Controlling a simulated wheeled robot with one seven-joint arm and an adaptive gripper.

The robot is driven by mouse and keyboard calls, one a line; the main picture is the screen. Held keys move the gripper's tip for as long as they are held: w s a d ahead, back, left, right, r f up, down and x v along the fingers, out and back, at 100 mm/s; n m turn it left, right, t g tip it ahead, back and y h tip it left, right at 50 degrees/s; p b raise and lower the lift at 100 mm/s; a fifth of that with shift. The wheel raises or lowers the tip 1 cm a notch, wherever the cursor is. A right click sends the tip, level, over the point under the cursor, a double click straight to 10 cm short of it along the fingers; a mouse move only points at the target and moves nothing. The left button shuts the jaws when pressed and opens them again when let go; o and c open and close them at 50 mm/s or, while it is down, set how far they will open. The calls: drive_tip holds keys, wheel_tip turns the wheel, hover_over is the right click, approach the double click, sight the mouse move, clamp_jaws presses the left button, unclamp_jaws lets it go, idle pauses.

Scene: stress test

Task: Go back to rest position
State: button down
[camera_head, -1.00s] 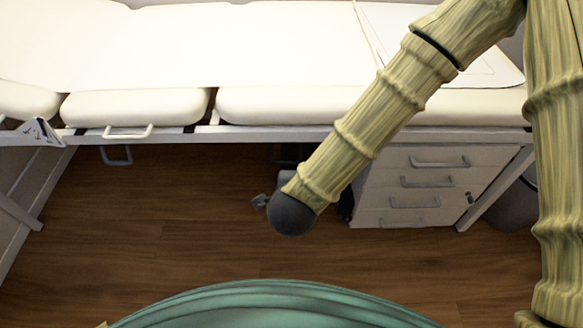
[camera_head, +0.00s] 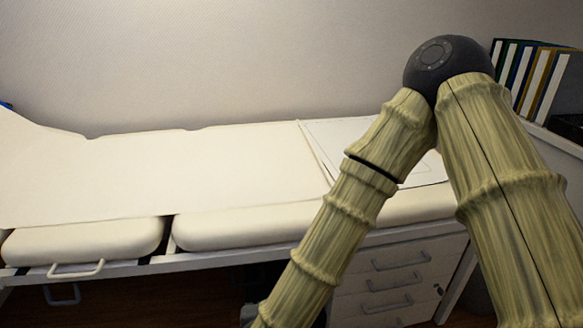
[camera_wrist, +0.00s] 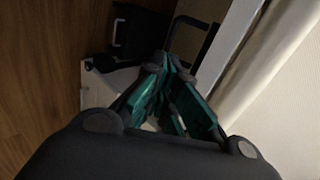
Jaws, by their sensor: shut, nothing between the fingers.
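My arm, with a bamboo-like surface, shows on the right in the head view and bends at a dark round joint near the top. Its lower part runs down and left, out of the bottom of the picture, so the gripper does not show there. In the wrist view my gripper (camera_wrist: 168,68) has dark fingers with teal inner faces. They are close together, with nothing held between them. The padded cream bench (camera_head: 240,165) lies behind my arm in the head view. I cannot tell any contact between gripper and bench.
A white drawer unit (camera_head: 385,285) with grey handles stands under the bench's right part. Several binders (camera_head: 530,75) stand at the upper right by a dark object (camera_head: 568,127). A plain wall (camera_head: 200,65) rises behind. Wooden floor (camera_wrist: 40,80) shows in the wrist view.

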drive_tip(key=s+d+f+n+g+h, duration=0.1)
drive_tip(key=s+d+f+n+g, duration=0.4)
drive_tip(key=d+f, duration=0.75)
drive_tip(key=s+d+f+n+g, duration=0.2)
drive_tip(key=s+d+f+n, duration=0.45)
drive_tip(key=d+f, duration=0.55)
drive_tip(key=s+d+f+n+g+h, duration=0.1)
drive_tip(key=s+d+f+n+g, duration=0.25)
drive_tip(key=s+d, duration=0.6)
wheel_tip(320, 180, up, 25)
drive_tip(key=w+p, duration=0.1)
drive_tip(key=p, duration=2.4)
drive_tip(key=shift+t+p, duration=0.35)
drive_tip(key=shift+a, duration=0.1)
